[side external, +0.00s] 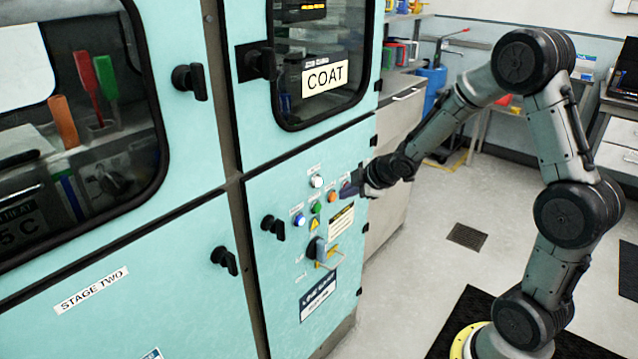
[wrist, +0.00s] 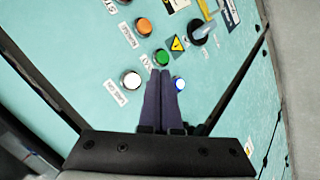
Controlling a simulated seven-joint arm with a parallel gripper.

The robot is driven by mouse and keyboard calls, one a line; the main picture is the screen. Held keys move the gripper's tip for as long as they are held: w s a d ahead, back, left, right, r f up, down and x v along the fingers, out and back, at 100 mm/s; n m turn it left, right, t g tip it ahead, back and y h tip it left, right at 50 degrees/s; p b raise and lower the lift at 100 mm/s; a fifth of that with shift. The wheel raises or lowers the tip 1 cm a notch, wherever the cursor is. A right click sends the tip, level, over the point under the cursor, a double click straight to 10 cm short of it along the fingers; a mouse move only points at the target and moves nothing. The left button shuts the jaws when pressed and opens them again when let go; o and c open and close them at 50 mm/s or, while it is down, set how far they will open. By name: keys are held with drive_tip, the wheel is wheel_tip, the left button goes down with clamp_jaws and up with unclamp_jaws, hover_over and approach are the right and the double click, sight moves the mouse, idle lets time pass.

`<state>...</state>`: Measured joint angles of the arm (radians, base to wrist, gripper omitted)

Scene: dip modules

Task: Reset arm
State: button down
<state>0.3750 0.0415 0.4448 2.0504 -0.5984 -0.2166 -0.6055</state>
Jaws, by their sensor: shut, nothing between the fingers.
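My gripper (side external: 352,188) is in front of the teal cabinet's control panel, at the right of the buttons in the side view. In the wrist view its two dark fingers (wrist: 161,73) lie side by side, shut and empty. Their tips appear close to the green button (wrist: 162,57), between the white button (wrist: 131,79) and the lit blue button (wrist: 179,84). I cannot tell whether the tips touch the panel. My arm reaches in from the right, bent at the elbow. An orange button (wrist: 145,25) is farther up in the wrist view.
A grey lever switch (side external: 318,250) with a hasp stands out low on the panel. Black door handles (side external: 272,227) project from the cabinet. A grey drawer unit (side external: 395,135) is behind my forearm. The floor (side external: 410,270) between cabinet and my base is clear.

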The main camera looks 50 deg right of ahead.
idle(0.5)
drive_tip(key=s+a+r+m+t, duration=0.1)
drive_tip(key=s+a+r, duration=0.25)
drive_tip(key=r, duration=0.45)
drive_tip(key=s+a+r+t, duration=0.2)
drive_tip(key=a+r, duration=0.3)
drive_tip(key=r, duration=0.4)
drive_tip(key=s+a+f+m+g, duration=0.2)
drive_tip(key=s+m, duration=0.1)
drive_tip(key=s, duration=0.4)
drive_tip(key=s+a+f+m+g+y, duration=0.1)
drive_tip(key=s+a+m+g, duration=0.1)
drive_tip(key=s, duration=0.5)
drive_tip(key=s+a+f+m+g, duration=0.2)
drive_tip(key=s+m, duration=0.2)
drive_tip(key=s, duration=0.4)
drive_tip(key=shift+f+y, duration=0.3)
drive_tip(key=shift+y, duration=0.1)
